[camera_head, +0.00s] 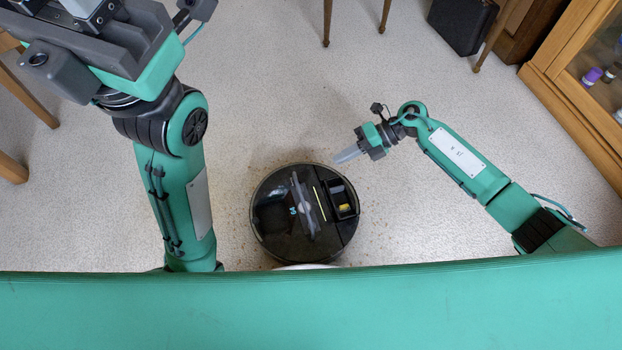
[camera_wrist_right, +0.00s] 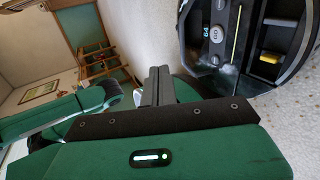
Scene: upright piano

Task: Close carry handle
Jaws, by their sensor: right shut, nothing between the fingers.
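A round black robot vacuum (camera_head: 272,232) lies on the floor in the middle of the head view. It also shows at the upper right of the right wrist view (camera_wrist_right: 258,85). A dark strip with a lit display crosses its top. Right of it is an open compartment with a yellow piece (camera_head: 345,208) inside. I cannot make out for sure which part is the carry handle. My right gripper (camera_head: 347,155) is shut and empty, just beyond the vacuum's upper right rim; its fingers (camera_wrist_right: 154,86) are together in the wrist view. My left gripper's fingers are not clear at the upper left.
The pale speckled floor around the vacuum is clear apart from small brown specks. A wooden glass-front cabinet (camera_head: 560,75) stands at the right. A black case (camera_head: 462,22) and wooden furniture legs (camera_head: 327,22) are at the top. A green edge spans the bottom.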

